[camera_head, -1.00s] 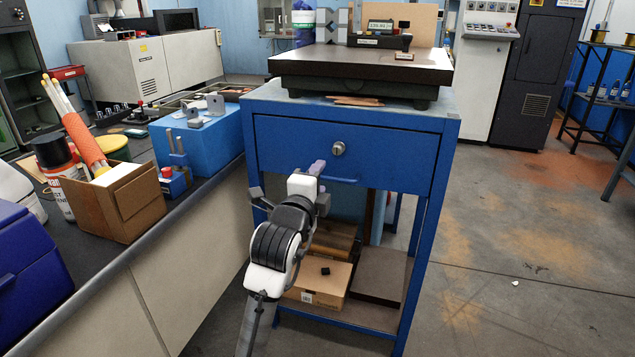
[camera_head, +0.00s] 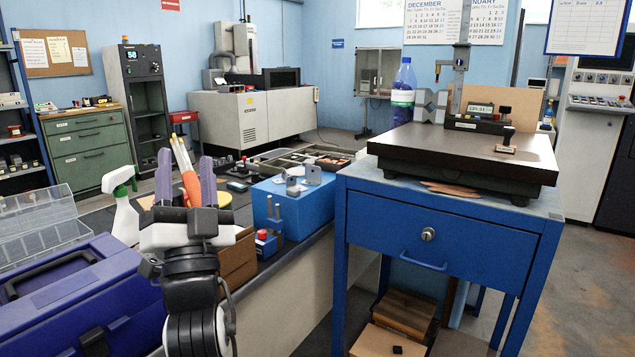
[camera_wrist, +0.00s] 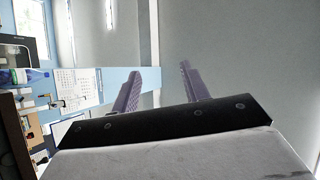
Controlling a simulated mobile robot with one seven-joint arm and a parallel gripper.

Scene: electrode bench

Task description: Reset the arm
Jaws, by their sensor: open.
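My gripper (camera_head: 183,182) stands raised at the left of the head view, in front of the bench. Its two purple fingers point up and are spread apart, with nothing between them. In the wrist view the same fingers (camera_wrist: 160,88) are apart against a pale wall or ceiling. My wrist and forearm come up from the bottom of the head view and hide part of the cardboard box behind.
A purple-blue case (camera_head: 75,300) lies left of my arm, with a spray bottle (camera_head: 125,205) behind it. A blue box (camera_head: 292,205) stands on the bench to the right. The blue cabinet (camera_head: 385,230) bears a dark surface plate (camera_head: 460,150) with a height gauge (camera_head: 458,85).

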